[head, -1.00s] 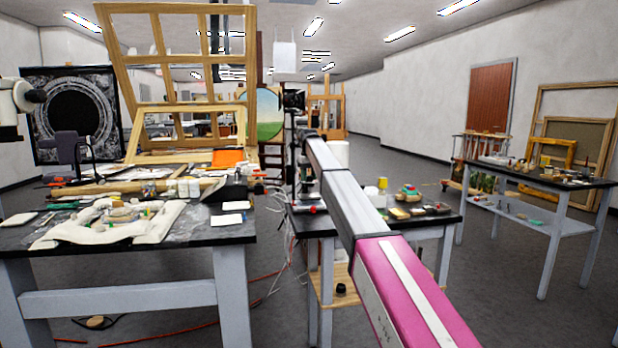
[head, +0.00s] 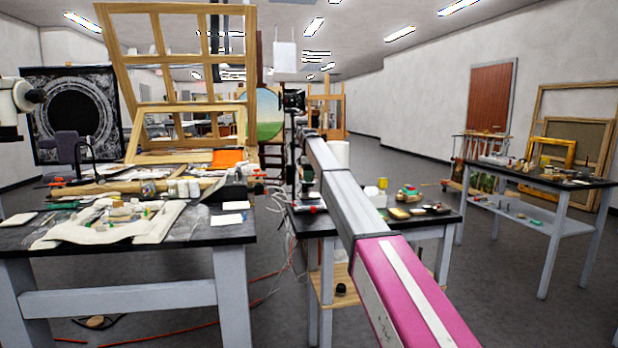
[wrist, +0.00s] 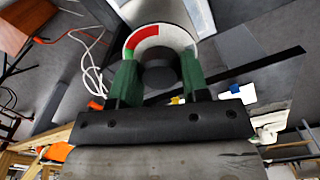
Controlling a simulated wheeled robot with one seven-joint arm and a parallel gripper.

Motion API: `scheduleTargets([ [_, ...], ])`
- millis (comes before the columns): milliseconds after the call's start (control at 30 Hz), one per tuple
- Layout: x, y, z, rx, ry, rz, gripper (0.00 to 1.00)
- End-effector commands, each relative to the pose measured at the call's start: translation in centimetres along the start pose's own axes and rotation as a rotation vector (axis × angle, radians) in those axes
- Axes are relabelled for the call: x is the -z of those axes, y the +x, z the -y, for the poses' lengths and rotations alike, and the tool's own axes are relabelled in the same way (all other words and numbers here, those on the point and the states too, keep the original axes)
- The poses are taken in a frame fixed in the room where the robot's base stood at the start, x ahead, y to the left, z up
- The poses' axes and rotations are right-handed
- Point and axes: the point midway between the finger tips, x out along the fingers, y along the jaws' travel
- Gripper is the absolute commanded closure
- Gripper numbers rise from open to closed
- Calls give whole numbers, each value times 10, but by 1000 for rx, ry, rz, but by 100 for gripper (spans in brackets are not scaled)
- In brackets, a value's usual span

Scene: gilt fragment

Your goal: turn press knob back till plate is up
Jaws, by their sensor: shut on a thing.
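In the wrist view, my gripper (wrist: 160,64) has its two green fingers on either side of a dark round knob (wrist: 160,76) and is shut on it. A round dial with a red arc and a white face (wrist: 174,34) sits behind the knob. In the head view my arm reaches forward over the middle table, and its own links hide the gripper and the knob. I cannot make out the press plate or its height in either view.
A cluttered black-topped worktable (head: 235,236) stands at left. The middle table (head: 425,221) holds small items beside my arm. Another table (head: 592,183) stands at right. Cables (head: 275,255) hang between the left and middle tables. Open floor lies at right.

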Motion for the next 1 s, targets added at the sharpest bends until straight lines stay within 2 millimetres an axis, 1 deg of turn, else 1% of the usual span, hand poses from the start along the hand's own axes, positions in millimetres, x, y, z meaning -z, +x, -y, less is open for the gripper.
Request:
scheduleTargets([
  [200, 1, -1, -1, -3, -129, -2, 82],
  [400, 1, -2, -1, -3, -198, -2, 82],
  [967, 1, -2, -1, -3, -230, -2, 82],
  [1000, 1, -2, -1, -3, -230, -2, 52],
])
